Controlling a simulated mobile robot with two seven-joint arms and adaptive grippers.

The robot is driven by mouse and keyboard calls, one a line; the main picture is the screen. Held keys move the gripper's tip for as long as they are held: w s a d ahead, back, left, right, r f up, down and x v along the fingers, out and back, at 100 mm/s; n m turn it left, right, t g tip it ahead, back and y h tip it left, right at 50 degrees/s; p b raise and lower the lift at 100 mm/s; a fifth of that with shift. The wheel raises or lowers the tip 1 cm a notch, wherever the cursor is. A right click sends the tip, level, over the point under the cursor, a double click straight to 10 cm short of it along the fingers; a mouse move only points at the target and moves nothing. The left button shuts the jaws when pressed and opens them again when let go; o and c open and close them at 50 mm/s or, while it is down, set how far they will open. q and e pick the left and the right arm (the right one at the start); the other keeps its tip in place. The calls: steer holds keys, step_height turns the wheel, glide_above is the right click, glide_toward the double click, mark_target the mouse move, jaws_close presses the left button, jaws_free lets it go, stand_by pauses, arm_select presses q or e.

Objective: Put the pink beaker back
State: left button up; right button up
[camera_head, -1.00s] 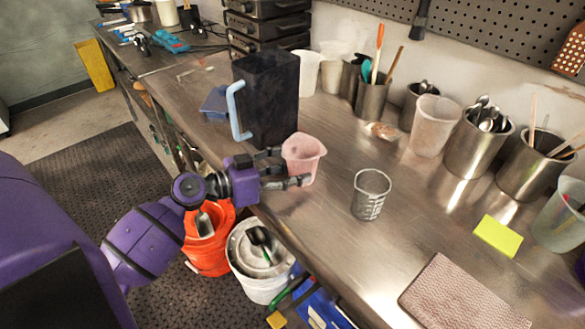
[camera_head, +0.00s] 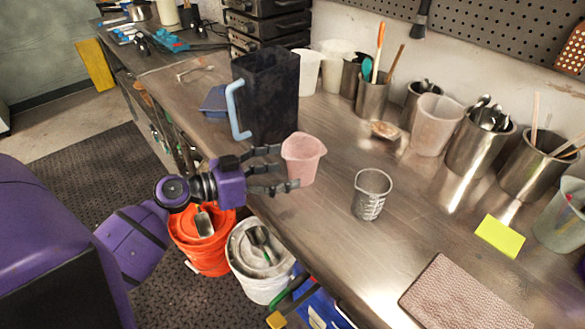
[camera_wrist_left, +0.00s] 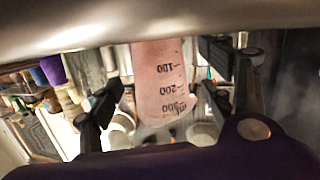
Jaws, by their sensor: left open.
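The pink beaker (camera_head: 303,158) stands upright on the steel counter, near its front edge and right of the dark pitcher. My left gripper (camera_head: 286,168) is open just left of the beaker, with its fingertips close around the near side. In the left wrist view the beaker (camera_wrist_left: 163,80) appears upside down between the spread fingers, with dark volume marks, and a gap shows on each side. Whether a fingertip touches it in the head view I cannot tell. My right gripper is out of view.
A dark pitcher (camera_head: 268,98) with a light blue handle stands close behind the gripper. A metal measuring cup (camera_head: 371,194) stands to the right of the beaker. Orange (camera_head: 204,252) and white (camera_head: 262,283) buckets stand on the floor below. Counter (camera_head: 330,222) is bare between beaker and cup.

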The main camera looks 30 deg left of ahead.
arm_select(q)
steer(key=b+v, duration=0.1)
steer(key=v, duration=0.7)
steer(key=shift+s+b, duration=0.15)
steer(key=shift+b, duration=0.15)
steer(key=shift+s+a+r, duration=0.25)
steer(key=shift+s, duration=0.1)
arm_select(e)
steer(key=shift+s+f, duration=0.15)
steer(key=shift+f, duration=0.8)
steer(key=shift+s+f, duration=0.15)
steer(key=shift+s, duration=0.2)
